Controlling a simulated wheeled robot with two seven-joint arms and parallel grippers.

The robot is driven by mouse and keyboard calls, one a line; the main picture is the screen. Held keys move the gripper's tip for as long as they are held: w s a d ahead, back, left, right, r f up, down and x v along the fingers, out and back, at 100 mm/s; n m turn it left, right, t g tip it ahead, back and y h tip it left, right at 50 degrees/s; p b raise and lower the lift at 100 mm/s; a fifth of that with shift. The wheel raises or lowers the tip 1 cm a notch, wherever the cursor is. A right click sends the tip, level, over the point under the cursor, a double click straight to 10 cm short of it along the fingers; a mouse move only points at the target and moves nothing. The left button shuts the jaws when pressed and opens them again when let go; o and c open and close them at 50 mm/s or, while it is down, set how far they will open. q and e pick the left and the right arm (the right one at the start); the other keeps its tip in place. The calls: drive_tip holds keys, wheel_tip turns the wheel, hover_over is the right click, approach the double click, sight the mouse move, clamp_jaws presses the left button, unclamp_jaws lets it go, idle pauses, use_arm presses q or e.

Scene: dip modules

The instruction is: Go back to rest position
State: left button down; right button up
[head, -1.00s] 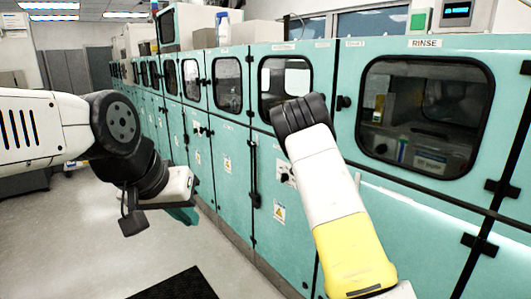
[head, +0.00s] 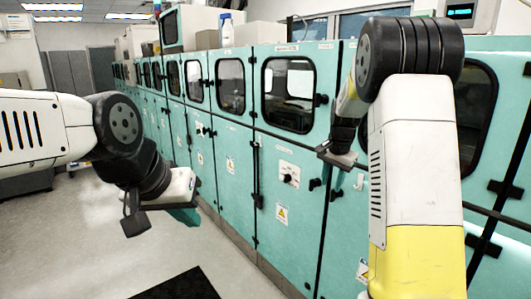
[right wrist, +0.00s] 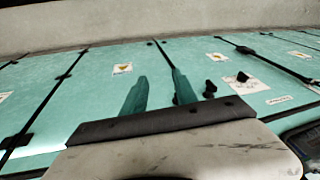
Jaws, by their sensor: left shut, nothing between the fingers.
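My left gripper (head: 187,215) hangs at the left in the head view, over the floor in front of the cabinets. Its teal fingers are partly hidden behind its wrist and show no object. My right arm is raised at the right, its big black elbow joint near the top. My right gripper (head: 347,184) shows beyond that arm, in front of the teal cabinet doors (head: 290,165). In the right wrist view its two teal fingers (right wrist: 160,82) stand apart with nothing between them.
A row of teal cabinets with dark windows (head: 288,95), black handles and warning labels runs into the distance. A black mat (head: 178,285) lies on the grey floor (head: 75,240), which is open at the left.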

drive_tip(key=s+a+r+n+t+y, duration=0.1)
drive_tip(key=s+a+r+n, duration=0.1)
drive_tip(key=s+r, duration=0.5)
drive_tip(key=s+a+r+n+t+y, duration=0.1)
drive_tip(key=s+a+r+n, duration=0.15)
drive_tip(key=s, duration=0.85)
drive_tip(key=s+a+n, duration=0.1)
drive_tip(key=s+n, duration=0.1)
drive_tip(key=s, duration=0.5)
drive_tip(key=s+a+n+t, duration=0.1)
drive_tip(key=s+n, duration=0.1)
drive_tip(key=s, duration=0.5)
drive_tip(key=shift+a+f, duration=0.25)
drive_tip(key=shift+a, duration=0.05)
drive_tip(key=shift+n, duration=0.25)
